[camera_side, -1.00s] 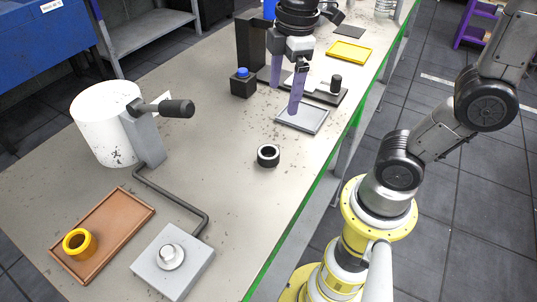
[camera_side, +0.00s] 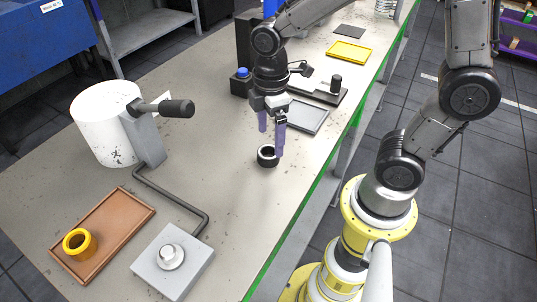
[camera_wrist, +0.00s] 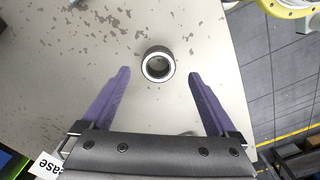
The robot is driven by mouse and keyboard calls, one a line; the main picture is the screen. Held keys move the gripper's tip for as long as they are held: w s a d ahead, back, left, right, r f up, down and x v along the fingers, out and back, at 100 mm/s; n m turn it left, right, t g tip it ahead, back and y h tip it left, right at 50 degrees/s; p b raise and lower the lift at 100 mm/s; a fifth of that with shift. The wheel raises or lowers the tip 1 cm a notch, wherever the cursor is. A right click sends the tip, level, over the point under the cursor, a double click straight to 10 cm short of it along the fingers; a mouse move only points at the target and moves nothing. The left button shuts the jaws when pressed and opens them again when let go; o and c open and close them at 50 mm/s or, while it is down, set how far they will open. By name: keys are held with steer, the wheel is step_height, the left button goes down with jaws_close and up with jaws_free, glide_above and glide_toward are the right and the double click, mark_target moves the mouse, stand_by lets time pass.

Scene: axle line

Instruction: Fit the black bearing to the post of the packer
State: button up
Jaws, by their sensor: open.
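The black bearing (camera_side: 265,160), a short ring with a pale rim, lies flat on the bench. In the wrist view the bearing (camera_wrist: 158,79) shows between and slightly beyond the fingertips, touching neither. My gripper (camera_side: 271,139) is open, purple fingers pointing down, just over the bearing; one finger partly covers it in the side view. The wrist view shows the open gripper (camera_wrist: 160,73) too. A grey block (camera_side: 172,272) with a short silver round post (camera_side: 171,255) stands at the front; I cannot tell whether this is the packer.
A yellow ring (camera_side: 79,243) sits on a brown tray (camera_side: 122,218) at front left. A white drum (camera_side: 103,125) with a black handle (camera_side: 177,108) and a bent pipe (camera_side: 185,205) stand nearby. A grey tray (camera_side: 312,118) lies behind the bearing. Bench around it is clear.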

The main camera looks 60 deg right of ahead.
mark_target(269, 147)
steer(key=shift+w+f, duration=0.15)
steer(key=shift+f, duration=2.15)
steer(key=shift+r, duration=0.1)
jaws_close()
